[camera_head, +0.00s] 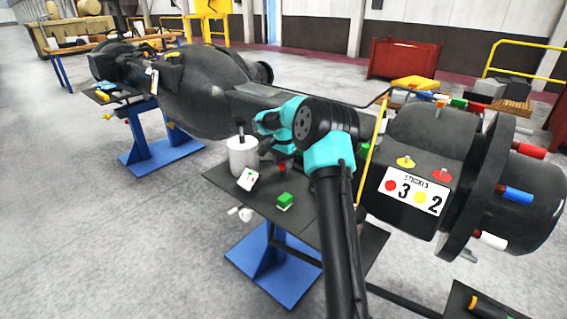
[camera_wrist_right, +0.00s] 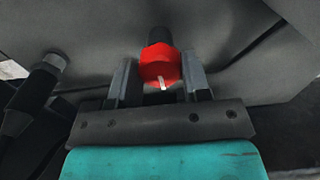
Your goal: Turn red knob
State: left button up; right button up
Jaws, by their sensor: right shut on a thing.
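The red knob (camera_wrist_right: 158,66) shows in the right wrist view as a red hexagonal head with a white mark on its face, on a dark stem against the dark casting. My right gripper (camera_wrist_right: 158,78) has one finger on each side of it and is shut on it. In the head view a small red piece (camera_head: 282,167) shows beside the teal wrist of my right arm, which hides much of that spot. My left gripper is in neither view.
A sign reading 3 and 2 (camera_head: 414,190) is on the casting. A yellow rod (camera_head: 372,150) stands behind my forearm. Grey floor lies open at the left.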

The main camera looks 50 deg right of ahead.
jog(key=shift+n, duration=0.3)
jog(key=n, duration=0.7)
jog(key=shift+n, duration=0.4)
jog(key=n, duration=0.4)
jog(key=shift+n, duration=2.3)
jog(key=o, duration=0.9)
